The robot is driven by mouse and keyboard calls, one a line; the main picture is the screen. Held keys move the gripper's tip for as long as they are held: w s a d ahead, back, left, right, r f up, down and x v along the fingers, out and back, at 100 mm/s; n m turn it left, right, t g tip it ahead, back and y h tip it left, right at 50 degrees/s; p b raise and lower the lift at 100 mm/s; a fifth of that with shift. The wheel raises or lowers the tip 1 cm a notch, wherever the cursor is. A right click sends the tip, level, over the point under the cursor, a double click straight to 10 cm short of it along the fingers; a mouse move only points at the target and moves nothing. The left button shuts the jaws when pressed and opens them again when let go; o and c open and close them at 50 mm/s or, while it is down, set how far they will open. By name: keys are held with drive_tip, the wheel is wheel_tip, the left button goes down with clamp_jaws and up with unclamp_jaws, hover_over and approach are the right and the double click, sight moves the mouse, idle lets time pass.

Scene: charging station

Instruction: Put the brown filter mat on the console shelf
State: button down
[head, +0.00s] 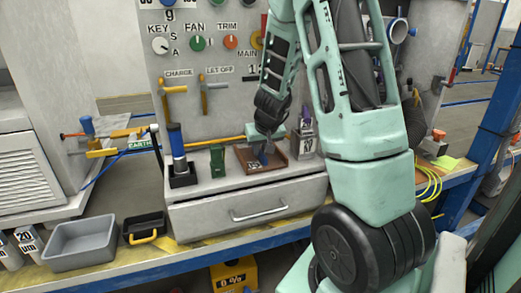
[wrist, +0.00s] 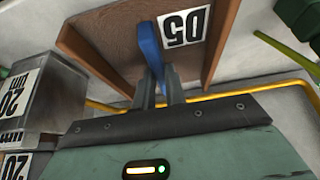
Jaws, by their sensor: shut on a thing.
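The brown filter mat (head: 280,160) is a shallow, tray-like brown piece with a raised rim and a white number label. It is at the top of the grey console shelf (head: 215,184), above the drawer; I cannot tell if it rests fully on it. In the wrist view the mat (wrist: 105,50) fills the top middle, with a blue upright tab between my fingers. My gripper (head: 264,150) points down over the mat. In the wrist view my gripper (wrist: 160,88) is shut on the blue tab, which seems part of the mat. The tab's base is partly hidden.
A grey labelled block (head: 302,141) stands close right of the mat. A green bin (head: 217,160) and a blue-topped cylinder (head: 178,150) stand to its left. A yellow rod (wrist: 230,112) runs close by. The drawer handle (head: 260,214) is below. The control panel rises behind.

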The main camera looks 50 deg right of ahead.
drive_tip(key=c, duration=1.5)
unclamp_jaws()
drive_tip(key=shift+o, duration=0.2)
